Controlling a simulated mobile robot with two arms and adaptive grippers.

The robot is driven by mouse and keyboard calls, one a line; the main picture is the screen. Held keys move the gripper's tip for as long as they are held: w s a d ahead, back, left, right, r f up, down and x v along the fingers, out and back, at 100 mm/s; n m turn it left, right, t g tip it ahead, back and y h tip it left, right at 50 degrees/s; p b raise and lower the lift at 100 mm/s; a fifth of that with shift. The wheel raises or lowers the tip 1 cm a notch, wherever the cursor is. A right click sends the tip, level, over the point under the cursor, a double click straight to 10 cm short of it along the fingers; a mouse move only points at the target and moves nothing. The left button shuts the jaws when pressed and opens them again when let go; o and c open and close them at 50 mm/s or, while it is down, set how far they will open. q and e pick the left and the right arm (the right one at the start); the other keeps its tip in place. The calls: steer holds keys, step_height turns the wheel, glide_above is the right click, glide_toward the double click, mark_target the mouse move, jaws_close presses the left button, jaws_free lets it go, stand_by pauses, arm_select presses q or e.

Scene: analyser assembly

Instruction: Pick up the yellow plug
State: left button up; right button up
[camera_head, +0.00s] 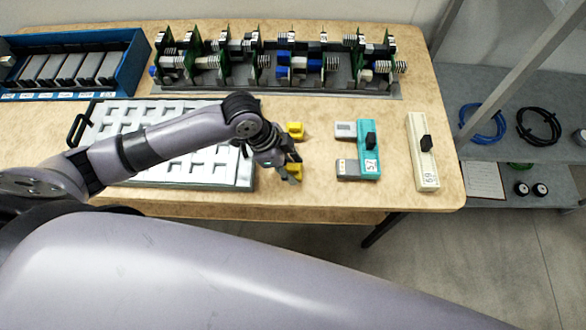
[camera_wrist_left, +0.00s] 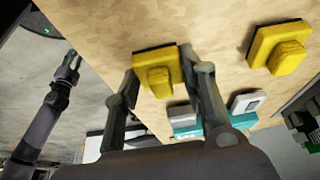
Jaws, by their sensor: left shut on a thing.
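Two yellow plugs show on the wooden table. The nearer yellow plug (camera_head: 295,171) is partly hidden by my left gripper (camera_head: 289,170) in the head view. In the left wrist view this plug (camera_wrist_left: 158,72) sits between the two fingers of my left gripper (camera_wrist_left: 160,76), which is shut on it. The plug still looks close to or on the table top. The other yellow plug (camera_head: 296,130) stands free farther back; it also shows in the left wrist view (camera_wrist_left: 283,50). My right gripper (camera_wrist_left: 70,66) shows small at the left of the wrist view, its jaw state unclear.
A white slotted tray (camera_head: 243,174) lies left of the plugs. A teal module (camera_head: 369,145) with grey blocks and a cream module (camera_head: 422,150) lie to the right. A rack of circuit boards (camera_head: 280,89) and a blue bin (camera_head: 137,62) stand behind.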

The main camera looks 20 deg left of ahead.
mark_target(291, 167)
arm_select(q)
steer(key=c, duration=0.6)
steer(key=shift+o, duration=0.2)
steer(key=shift+r, duration=0.2)
step_height(291, 167, up, 20)
steer(key=shift+f, duration=0.15)
steer(key=shift+f, duration=0.1)
steer(key=shift+f+b, duration=4.05)
steer(key=shift+f, duration=5.9)
steer(key=o, duration=1.3)
steer(key=shift+o, duration=0.2)
